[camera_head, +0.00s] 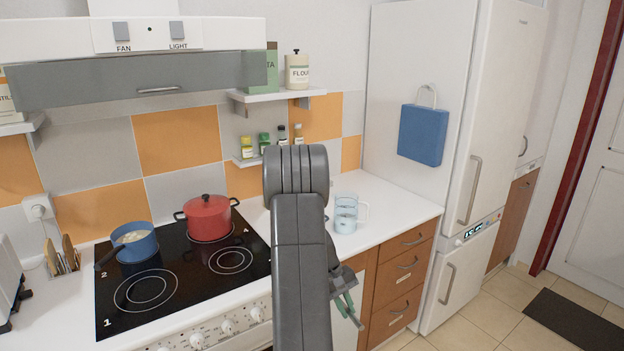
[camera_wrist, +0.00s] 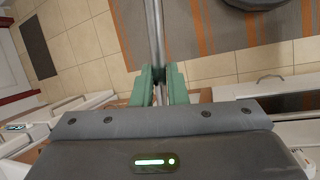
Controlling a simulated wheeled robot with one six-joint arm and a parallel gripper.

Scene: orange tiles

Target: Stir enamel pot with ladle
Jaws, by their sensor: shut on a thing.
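A blue saucepan (camera_head: 134,241) with a dark handle and pale contents stands on the back left of the black hob. A red pot (camera_head: 208,217) with its lid on stands on the back right. I cannot tell for sure which is the enamel pot. My gripper (camera_head: 347,304) is low in front of the counter, right of the hob and away from both pots. In the wrist view my gripper (camera_wrist: 161,88) has its green fingers shut on a slim metal handle, apparently the ladle (camera_wrist: 155,35). The ladle's bowl is not visible.
The glass hob (camera_head: 190,268) has free front rings. A glass jug (camera_head: 346,214) stands on the white counter, right of my arm. Shelves (camera_head: 270,97) with jars and the hood (camera_head: 140,80) overhang the back. Wooden drawers (camera_head: 402,270) and the fridge (camera_head: 420,90) are at right.

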